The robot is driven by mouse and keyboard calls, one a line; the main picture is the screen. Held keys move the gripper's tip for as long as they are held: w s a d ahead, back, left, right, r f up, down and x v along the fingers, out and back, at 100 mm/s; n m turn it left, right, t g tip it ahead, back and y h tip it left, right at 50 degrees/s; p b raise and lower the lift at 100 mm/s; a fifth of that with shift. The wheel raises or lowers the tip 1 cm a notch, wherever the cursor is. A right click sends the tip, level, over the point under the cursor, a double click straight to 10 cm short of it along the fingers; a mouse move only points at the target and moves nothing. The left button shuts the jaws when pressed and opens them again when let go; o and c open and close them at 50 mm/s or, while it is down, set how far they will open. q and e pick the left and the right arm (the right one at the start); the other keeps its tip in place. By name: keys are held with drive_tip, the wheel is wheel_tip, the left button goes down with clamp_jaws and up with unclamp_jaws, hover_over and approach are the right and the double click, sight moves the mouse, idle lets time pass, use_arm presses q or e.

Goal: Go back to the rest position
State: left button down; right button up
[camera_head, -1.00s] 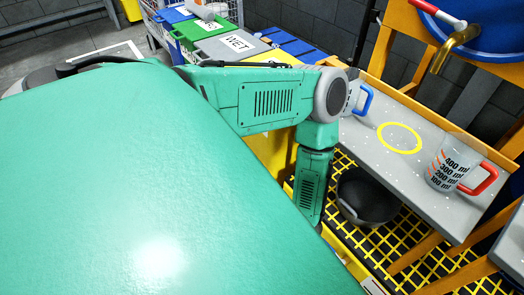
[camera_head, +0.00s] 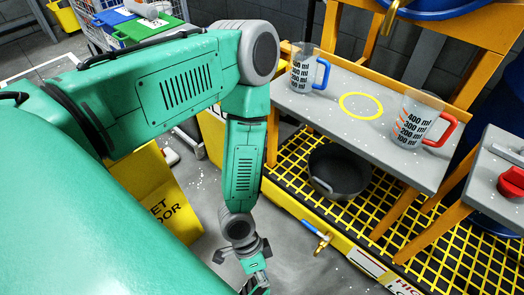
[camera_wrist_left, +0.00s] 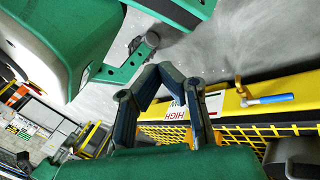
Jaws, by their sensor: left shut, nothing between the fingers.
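My left arm comes in from the left in the head view, bends at the elbow and hangs straight down. My left gripper (camera_head: 258,284) is at the bottom edge of the head view, partly cut off. In the left wrist view the fingers of the left gripper (camera_wrist_left: 158,68) meet at their tips with nothing between them. It hangs over the grey floor, in front of the yellow-edged platform and clear of it. My right gripper is in neither view.
A clear jug with a blue handle (camera_head: 302,72) and one with a red handle (camera_head: 412,120) stand on the grey shelf (camera_head: 345,122). A black pan (camera_head: 338,170) rests on the yellow grating (camera_head: 285,172). A brass tap with a blue handle (camera_head: 322,240) sticks out from the platform's front. A yellow floor sign (camera_head: 160,195) stands left of my arm.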

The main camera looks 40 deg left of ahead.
use_arm(q)
drive_tip(key=shift+a, duration=0.1)
drive_tip(key=s+a+r+n+t+y, duration=0.2)
drive_tip(key=a+r+n+y, duration=0.45)
drive_tip(key=a, duration=0.75)
wheel_tip(320, 180, up, 16)
drive_tip(key=h+p, duration=0.1)
drive_tip(key=p, duration=1.3)
drive_tip(key=shift+w+d, duration=0.2)
drive_tip(key=shift+w, duration=0.05)
